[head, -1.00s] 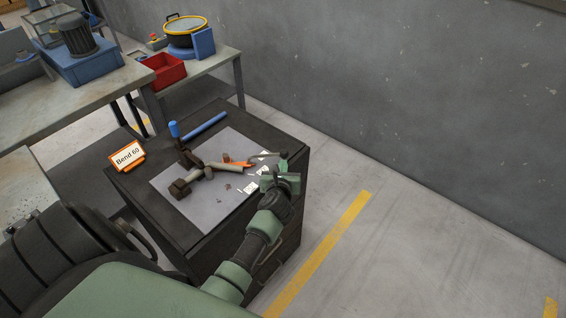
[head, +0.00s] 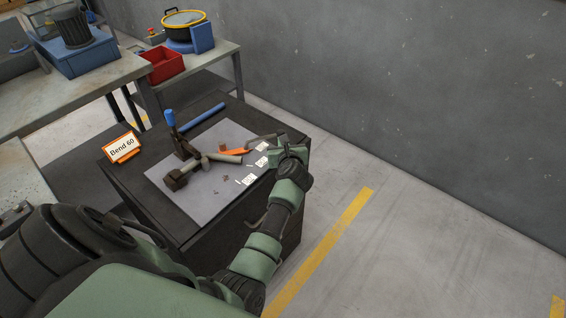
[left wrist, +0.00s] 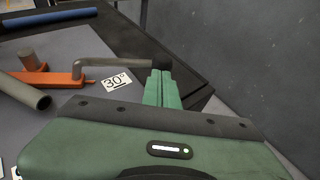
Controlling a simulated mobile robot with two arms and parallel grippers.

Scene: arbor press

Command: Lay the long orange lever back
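The long orange lever (head: 236,152) lies low over the grey mat on the dark bench. In the left wrist view it (left wrist: 50,79) carries a grey upright peg. A bent grey rod (left wrist: 110,63) with a dark end extends from the lever's right side; the rod (head: 262,137) also shows in the head view. My left gripper (head: 278,152) is at the bench's right edge, beside the rod's dark end. In the left wrist view its green fingers (left wrist: 160,78) are together, just in front of that dark end. Contact cannot be told. My right gripper is not in view.
A grey tube (head: 222,158) crosses the dark bender, near an upright blue handle (head: 170,119). A blue bar (head: 203,123) lies behind. A "Bend 60" sign (head: 122,148) stands at left. Angle cards, including "30°" (left wrist: 116,81), lie on the mat. Open floor is at right.

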